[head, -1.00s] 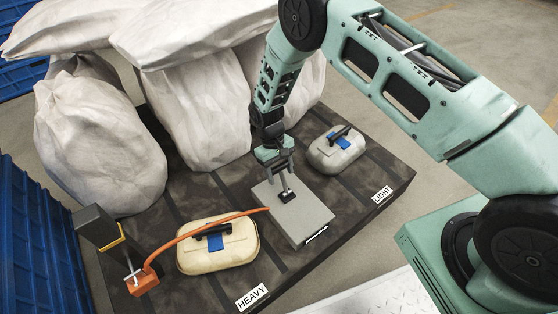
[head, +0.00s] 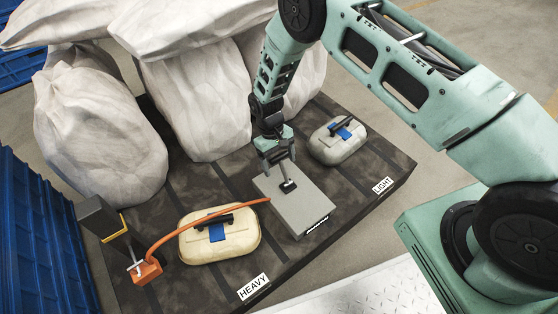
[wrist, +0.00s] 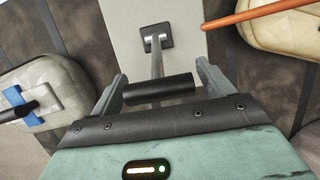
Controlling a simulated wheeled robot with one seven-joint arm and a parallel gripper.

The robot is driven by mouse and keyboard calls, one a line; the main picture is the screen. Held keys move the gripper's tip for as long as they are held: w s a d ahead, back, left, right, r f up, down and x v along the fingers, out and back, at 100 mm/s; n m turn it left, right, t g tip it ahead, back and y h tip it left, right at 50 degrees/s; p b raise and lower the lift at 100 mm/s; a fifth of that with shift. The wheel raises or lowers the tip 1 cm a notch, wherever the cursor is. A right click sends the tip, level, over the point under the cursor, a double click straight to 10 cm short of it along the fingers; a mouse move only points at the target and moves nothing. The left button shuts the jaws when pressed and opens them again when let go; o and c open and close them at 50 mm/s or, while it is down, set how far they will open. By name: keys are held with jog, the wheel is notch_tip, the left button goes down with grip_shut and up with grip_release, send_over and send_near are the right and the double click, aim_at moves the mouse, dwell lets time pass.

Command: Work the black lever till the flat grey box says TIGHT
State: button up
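The flat grey box (head: 306,208) lies on the dark platform between two padded cases. A dark panel (head: 317,225) is on its front edge; its text is too small to read. The black lever has a grey stem rising from a black base (wrist: 157,37) on the box's top and a black crossbar handle (wrist: 160,89). My gripper (head: 281,162) is above the box. In the wrist view my gripper (wrist: 161,75) has its fingers apart, one by each end of the handle. No clear grip on it shows.
A tan case (head: 245,240) sits left by the HEAVY label (head: 253,287); a paler case (head: 337,151) sits right by the LIGHT label (head: 383,186). An orange hose (head: 180,239) runs from an orange block (head: 146,271) to the grey box. White sacks (head: 195,105) crowd the back.

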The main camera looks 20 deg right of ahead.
jog(key=shift+r, duration=0.1)
jog(key=p+v, duration=0.5)
jog(key=v, duration=1.2)
jog(key=shift+p, duration=0.35)
jog(key=shift+r, duration=0.1)
jog(key=s+a+r+n+t+y, duration=0.1)
jog(key=s+a+r, duration=0.3)
jog(key=s+r, duration=0.4)
jog(key=s+a+r+n+y, duration=0.1)
jog(key=s+a+r, duration=0.2)
jog(key=s+r, duration=0.55)
jog(key=s+d+r+n+t, duration=0.15)
jog(key=s+r, duration=0.25)
jog(key=s, duration=0.5)
jog(key=s+d+r+n+t, duration=0.1)
jog(key=s+d+r, duration=0.25)
jog(key=s, duration=0.45)
notch_tip(320, 180, up, 33)
jog(key=p, duration=3.2)
jog(key=shift+s+a+r+p, duration=0.2)
jog(key=shift+s+a+p, duration=0.1)
jog(key=shift+p, duration=0.1)
